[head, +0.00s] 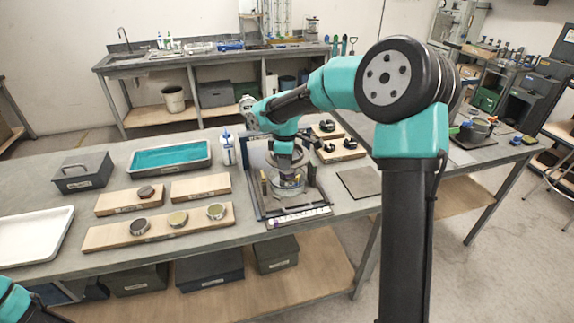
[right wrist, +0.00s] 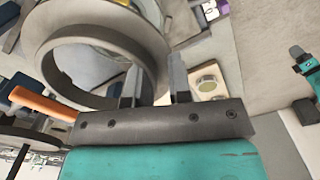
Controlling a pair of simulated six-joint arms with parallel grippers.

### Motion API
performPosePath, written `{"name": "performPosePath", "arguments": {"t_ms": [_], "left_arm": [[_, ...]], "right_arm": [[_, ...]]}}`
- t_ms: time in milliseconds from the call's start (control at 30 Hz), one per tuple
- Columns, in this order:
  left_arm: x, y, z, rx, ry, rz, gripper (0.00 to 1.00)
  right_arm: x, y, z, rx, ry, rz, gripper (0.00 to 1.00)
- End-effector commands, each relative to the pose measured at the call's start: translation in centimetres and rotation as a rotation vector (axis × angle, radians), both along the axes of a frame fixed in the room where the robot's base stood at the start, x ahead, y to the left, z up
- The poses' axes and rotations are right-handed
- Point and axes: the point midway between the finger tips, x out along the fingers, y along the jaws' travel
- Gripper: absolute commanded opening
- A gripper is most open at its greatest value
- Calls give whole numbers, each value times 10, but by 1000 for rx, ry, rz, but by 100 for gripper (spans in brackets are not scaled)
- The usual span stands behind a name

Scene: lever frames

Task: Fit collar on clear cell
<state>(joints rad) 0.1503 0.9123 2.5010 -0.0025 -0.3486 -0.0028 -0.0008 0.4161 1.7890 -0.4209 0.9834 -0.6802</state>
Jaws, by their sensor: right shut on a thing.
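The clear cell (head: 291,188) stands in a dark-edged frame fixture (head: 262,207) on the bench, below my right gripper (head: 286,168). In the right wrist view my right gripper (right wrist: 155,84) is shut on the wall of a wide grey ring, the collar (right wrist: 148,45). The collar is at or just above the cell; whether it touches or is seated cannot be told, as the gripper hides part of it in the head view. My left arm shows only as a teal link at the lower left corner of the head view; its gripper is out of frame.
A wooden board (head: 105,236) with several round pieces lies left of the fixture. A teal-filled tray (head: 170,157), a white bottle (head: 227,149) and a grey box (head: 83,172) stand behind it. A dark mat (head: 359,182) lies to the right. A white tray (head: 35,238) is far left.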

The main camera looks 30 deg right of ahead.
Motion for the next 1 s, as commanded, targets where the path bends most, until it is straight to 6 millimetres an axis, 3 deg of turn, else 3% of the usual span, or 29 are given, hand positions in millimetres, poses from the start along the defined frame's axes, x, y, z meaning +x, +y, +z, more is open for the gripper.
{"name": "performPosePath", "arguments": {"t_ms": [467,1000], "left_arm": [[0,0,0,0,0,0,43],[0,0,0,0,0,0,43]], "right_arm": [[0,0,-2,0,0,1,0],[0,0,-28,-1,1,2,0]]}}
